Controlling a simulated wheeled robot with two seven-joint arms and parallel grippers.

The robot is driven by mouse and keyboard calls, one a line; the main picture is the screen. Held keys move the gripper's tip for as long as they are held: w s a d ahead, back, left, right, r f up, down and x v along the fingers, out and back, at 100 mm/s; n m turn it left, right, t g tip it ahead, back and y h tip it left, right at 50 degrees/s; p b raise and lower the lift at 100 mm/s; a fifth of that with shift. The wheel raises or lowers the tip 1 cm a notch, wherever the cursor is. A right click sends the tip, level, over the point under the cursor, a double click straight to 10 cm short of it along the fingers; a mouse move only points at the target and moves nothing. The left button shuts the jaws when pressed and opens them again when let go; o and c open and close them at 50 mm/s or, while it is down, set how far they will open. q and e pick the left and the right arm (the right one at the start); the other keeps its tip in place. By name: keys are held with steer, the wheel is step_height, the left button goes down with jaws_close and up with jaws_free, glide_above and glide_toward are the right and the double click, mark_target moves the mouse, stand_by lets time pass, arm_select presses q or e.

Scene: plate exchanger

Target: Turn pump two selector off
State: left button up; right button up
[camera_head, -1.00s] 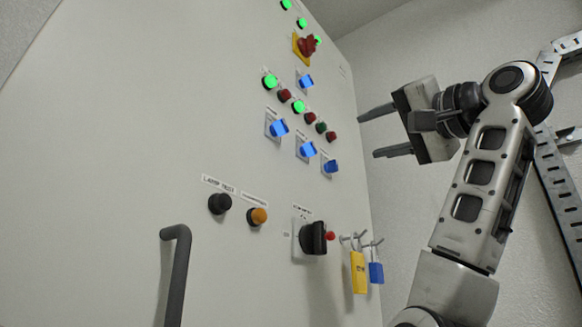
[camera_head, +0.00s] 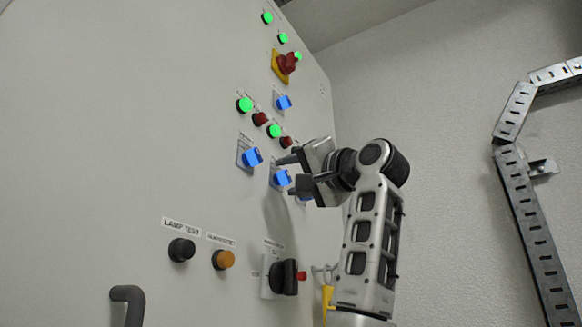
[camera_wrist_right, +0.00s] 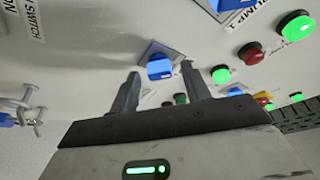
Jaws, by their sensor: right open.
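In the head view, a slanting row of blue selector knobs is on the cabinet. The middle one (camera_head: 281,178) is right at my right gripper's fingertips (camera_head: 289,174). A left one (camera_head: 252,157) is clear of the gripper, and a right one is mostly hidden behind it. In the right wrist view, a blue selector (camera_wrist_right: 160,67) on a square plate sits between the tips of my open right fingers (camera_wrist_right: 160,75); I cannot tell whether they touch it. Its label is unreadable. Another blue selector at the top edge is beside a "PUMP 1" label (camera_wrist_right: 241,14). My left gripper is out of view.
Green lamps (camera_head: 245,104) and red lamps (camera_head: 260,119) are above the selectors, with a red emergency knob (camera_head: 288,64) higher up. Below are a black button (camera_head: 181,250), an orange button (camera_head: 223,260) and a black rotary switch (camera_head: 284,277).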

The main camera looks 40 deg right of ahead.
steer(key=shift+w+r, duration=0.1)
steer(key=shift+w, duration=0.3)
steer(key=c, duration=1)
steer(key=shift+m, duration=0.3)
steer(key=m+h, duration=0.1)
steer(key=m, duration=0.1)
steer(key=m+g, duration=0.1)
steer(key=m, duration=0.1)
steer(key=shift+a+m+g+h, duration=0.1)
steer(key=shift+m+g+h, duration=0.2)
steer(key=shift+m+h, duration=0.1)
steer(key=m+g, duration=0.1)
steer(key=m, duration=0.3)
steer(key=shift+r, duration=0.1)
steer(key=shift+g, duration=0.3)
